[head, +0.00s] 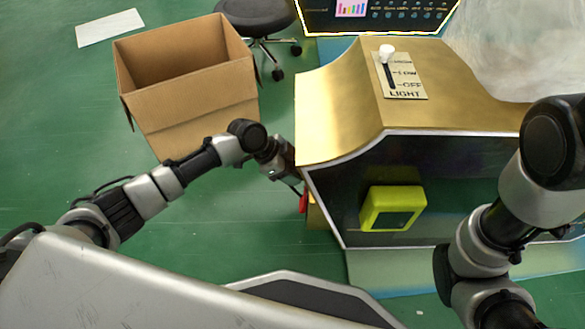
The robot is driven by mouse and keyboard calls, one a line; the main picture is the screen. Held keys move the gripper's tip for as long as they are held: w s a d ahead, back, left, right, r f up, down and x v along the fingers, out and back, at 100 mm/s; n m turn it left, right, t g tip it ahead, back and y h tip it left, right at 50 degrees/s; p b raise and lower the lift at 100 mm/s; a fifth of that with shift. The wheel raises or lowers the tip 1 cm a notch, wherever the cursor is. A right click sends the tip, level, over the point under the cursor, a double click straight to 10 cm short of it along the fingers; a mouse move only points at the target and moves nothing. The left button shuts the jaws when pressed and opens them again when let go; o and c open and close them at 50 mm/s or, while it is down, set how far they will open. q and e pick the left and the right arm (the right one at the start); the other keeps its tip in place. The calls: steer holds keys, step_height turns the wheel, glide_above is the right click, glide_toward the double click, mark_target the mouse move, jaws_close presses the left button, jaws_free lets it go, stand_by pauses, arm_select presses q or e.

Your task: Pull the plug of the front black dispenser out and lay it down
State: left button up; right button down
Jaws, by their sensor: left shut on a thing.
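The dispenser (450,165) has a gold, curved top and a black front panel with a yellow-green box on it. My left gripper (295,188) reaches in from the left, low beside the dispenser's left edge. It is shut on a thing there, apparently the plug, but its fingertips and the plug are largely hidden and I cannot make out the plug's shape. A small red piece (303,202) shows right by the gripper. Of my right arm only links show at the right edge; its gripper is out of view.
An open, empty-looking cardboard box (185,110) stands on the green floor behind my left arm. A black stool (260,25) is behind it. A light lever plate (403,78) is on the dispenser's top. A pale sheet (110,28) lies on the floor, with clear floor around it.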

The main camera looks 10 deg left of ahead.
arm_select(q)
steer(key=shift+s+a+p, duration=0.25)
steer(key=shift+a+p, duration=0.05)
steer(key=shift+a, duration=0.65)
steer(key=shift+s+a+p, duration=0.25)
steer(key=shift+a, duration=0.65)
steer(key=o, duration=0.4)
steer(key=c, duration=0.3)
